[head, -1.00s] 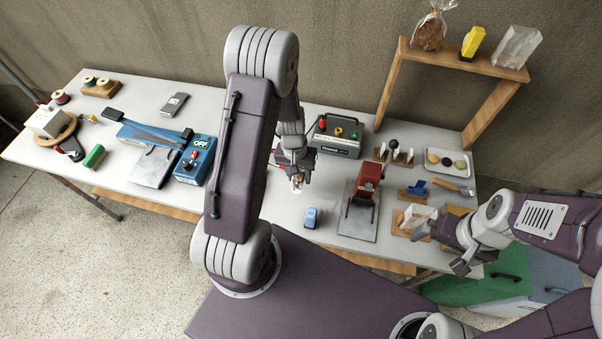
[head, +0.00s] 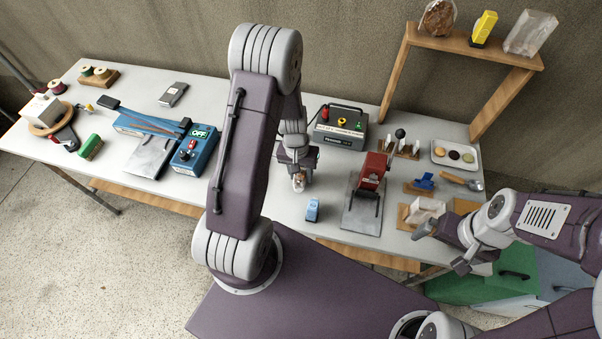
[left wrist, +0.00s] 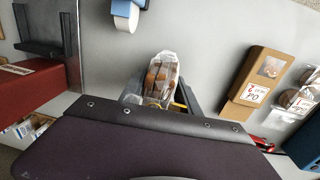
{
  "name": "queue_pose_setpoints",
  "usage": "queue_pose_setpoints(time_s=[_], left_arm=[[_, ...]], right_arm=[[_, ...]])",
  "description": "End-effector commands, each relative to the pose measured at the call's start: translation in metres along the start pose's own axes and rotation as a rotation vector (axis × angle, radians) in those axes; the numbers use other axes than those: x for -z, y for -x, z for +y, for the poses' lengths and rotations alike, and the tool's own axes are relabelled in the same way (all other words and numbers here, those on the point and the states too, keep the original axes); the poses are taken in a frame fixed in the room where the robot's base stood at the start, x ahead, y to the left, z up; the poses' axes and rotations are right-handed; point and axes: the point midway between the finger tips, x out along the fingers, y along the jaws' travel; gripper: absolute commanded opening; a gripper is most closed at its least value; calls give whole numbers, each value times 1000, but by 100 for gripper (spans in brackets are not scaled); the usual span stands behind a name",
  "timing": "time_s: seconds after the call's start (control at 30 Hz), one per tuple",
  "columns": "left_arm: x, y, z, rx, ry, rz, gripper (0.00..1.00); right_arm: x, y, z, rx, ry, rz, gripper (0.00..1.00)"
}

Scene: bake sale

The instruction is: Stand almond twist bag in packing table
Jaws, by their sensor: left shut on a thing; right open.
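A small clear bag with brown twisted pieces inside, which looks like the almond twist bag (left wrist: 162,74), is between the fingers of my left gripper (left wrist: 160,92) in the left wrist view. The left gripper is shut on it. In the head view the left gripper (head: 298,182) holds the bag over the middle of the white packing table (head: 270,195), behind the small light-blue item. I cannot tell whether the bag's base touches the table. My right gripper (head: 442,247) is open and empty at the table's front right edge, beside a white block on a wooden base.
A small light-blue item (head: 312,211) stands just in front of the left gripper. A red press (head: 370,175) is to its right, and a grey machine with knobs (head: 340,127) behind. A blue sealer (head: 195,152) is left. A wooden shelf (head: 470,50) stands at back right.

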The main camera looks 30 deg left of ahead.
Motion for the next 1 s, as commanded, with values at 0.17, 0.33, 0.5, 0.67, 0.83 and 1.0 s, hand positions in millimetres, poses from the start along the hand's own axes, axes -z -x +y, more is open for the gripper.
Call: queue_pose_setpoints(time_s=[0.17,0.33,0.5,0.67,0.83,1.0], left_arm=[[0,-4,0,0,0,0,20],[0,-6,0,0,0,0,20],[0,-7,-1,0,0,0,53],[0,-7,-1,0,0,0,64],[0,-7,0,0,0,0,64],[0,7,1,0,0,0,64]], right_arm=[[0,-3,0,0,0,0,100],[-1,-6,0,0,0,0,100],[-1,-6,0,0,0,0,100],[-1,-6,0,0,0,0,100],[-1,-6,0,0,0,0,100],[1,6,0,0,0,0,100]])
